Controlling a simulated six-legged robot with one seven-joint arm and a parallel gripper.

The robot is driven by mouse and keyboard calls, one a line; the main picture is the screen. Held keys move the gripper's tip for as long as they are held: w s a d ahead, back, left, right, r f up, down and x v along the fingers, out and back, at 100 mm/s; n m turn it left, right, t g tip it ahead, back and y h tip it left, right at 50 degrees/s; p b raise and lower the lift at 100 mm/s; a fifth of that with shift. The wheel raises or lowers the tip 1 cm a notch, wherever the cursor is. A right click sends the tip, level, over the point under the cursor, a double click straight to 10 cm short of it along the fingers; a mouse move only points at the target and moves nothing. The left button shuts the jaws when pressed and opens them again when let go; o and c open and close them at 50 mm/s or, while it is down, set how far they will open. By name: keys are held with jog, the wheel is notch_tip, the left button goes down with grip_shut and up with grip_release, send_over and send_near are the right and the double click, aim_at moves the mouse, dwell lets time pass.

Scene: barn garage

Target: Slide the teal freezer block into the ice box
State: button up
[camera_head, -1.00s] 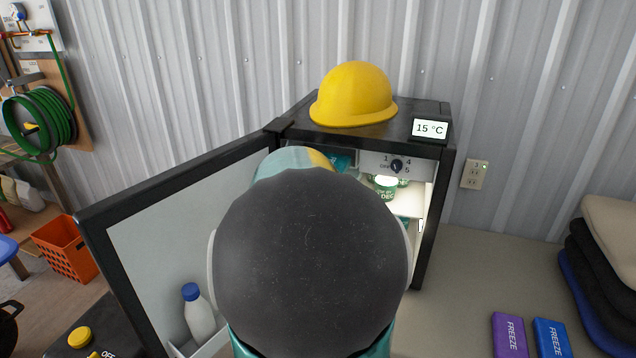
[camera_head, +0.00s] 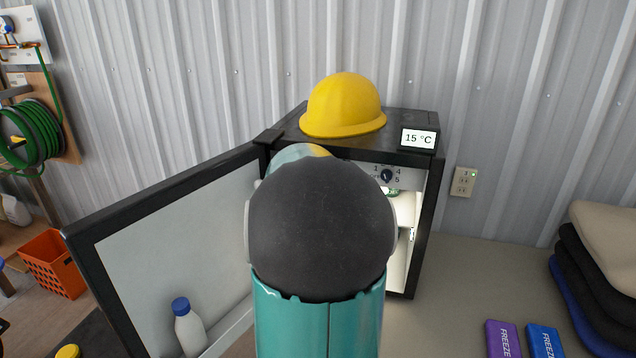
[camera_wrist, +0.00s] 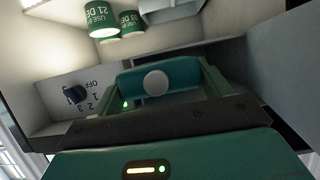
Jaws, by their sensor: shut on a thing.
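The teal freezer block (camera_wrist: 180,74) shows in the wrist view, with a pale round spot on its near face. My gripper (camera_wrist: 160,84) is shut on it, a green finger at each end. The block is in front of a grey-walled recess (camera_wrist: 225,52) beside the dial panel, which looks like the ice box. How far the block is inside it I cannot tell. In the head view my arm covers the gripper, the block and the ice box.
The fridge (camera_head: 428,215) stands open, its door (camera_head: 170,235) swung left with a bottle (camera_head: 188,328) in it. A dial (camera_head: 387,175) is at upper right inside. Green tubs (camera_wrist: 101,22) sit near the block. A yellow helmet (camera_head: 342,105) rests on top.

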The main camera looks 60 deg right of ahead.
jog(key=shift+w+d+f, duration=0.1)
jog(key=shift+w+d, duration=0.05)
jog(key=shift+d, duration=0.7)
jog(key=shift+w+d+f, duration=0.1)
jog(key=shift+d, duration=0.8)
jog(key=shift+w+d+f, duration=0.1)
jog(key=shift+w+d, duration=0.05)
jog(key=shift+d, duration=0.7)
jog(key=o, duration=1.4)
jog(key=shift+f, duration=0.1)
jog(key=shift+a, duration=0.15)
jog(key=v, duration=1.3)
jog(key=shift+a, duration=0.3)
